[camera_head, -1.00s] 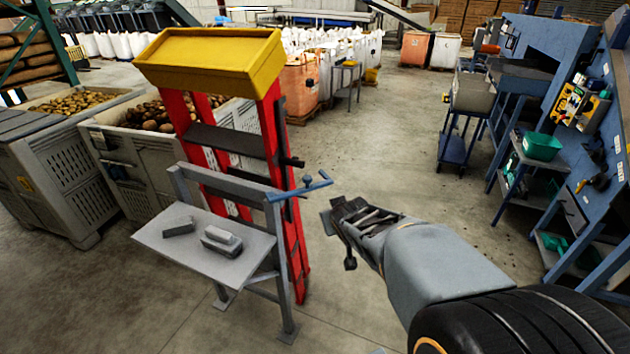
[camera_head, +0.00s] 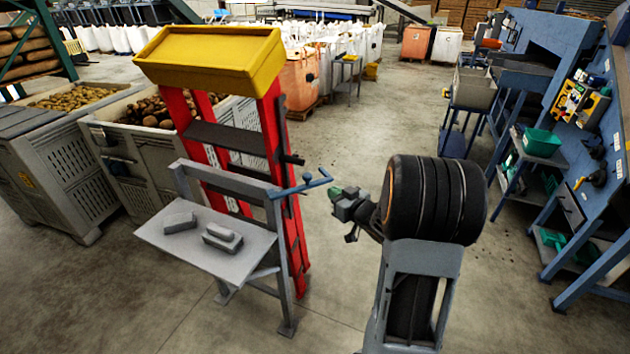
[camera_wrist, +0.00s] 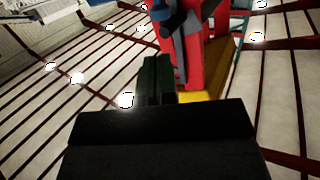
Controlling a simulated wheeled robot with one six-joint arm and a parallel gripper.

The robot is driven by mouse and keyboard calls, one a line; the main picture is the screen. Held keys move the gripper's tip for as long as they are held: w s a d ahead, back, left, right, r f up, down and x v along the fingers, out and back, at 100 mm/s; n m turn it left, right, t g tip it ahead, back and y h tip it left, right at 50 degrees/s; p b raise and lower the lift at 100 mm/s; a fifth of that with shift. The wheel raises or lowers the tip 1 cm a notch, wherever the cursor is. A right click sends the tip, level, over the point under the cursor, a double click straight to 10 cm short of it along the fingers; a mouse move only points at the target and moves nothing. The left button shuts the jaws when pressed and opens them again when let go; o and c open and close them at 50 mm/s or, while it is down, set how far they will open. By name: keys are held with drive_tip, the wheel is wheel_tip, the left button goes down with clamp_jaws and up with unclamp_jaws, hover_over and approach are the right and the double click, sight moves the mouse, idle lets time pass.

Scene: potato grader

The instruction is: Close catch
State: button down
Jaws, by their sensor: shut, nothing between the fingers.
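A blue lever with a bent end and a small ball knob (camera_head: 307,185) sticks out to the right from the top of a grey frame (camera_head: 230,183); it looks like the catch. A dark fitting (camera_head: 292,158) sits on the red stand just above it. My gripper (camera_head: 338,194) is just right of the lever's end, with a small gap in the picture; their depth is hard to tell. It is shut and empty. In the wrist view my shut fingers (camera_wrist: 155,72) point at the red stand (camera_wrist: 192,50), with a blue part (camera_wrist: 172,18) at the top.
The red stand (camera_head: 268,150) carries a yellow hopper (camera_head: 210,58). The grey frame has a shelf (camera_head: 180,245) with two grey blocks. Potato crates (camera_head: 65,170) stand at the left and a blue workbench (camera_head: 590,170) at the right.

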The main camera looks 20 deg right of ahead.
sight(310, 178)
drive_tip(key=p+x, duration=0.1)
drive_tip(key=x, duration=0.8)
drive_tip(key=shift+w+a+p, duration=0.1)
drive_tip(key=shift+w+p, duration=0.2)
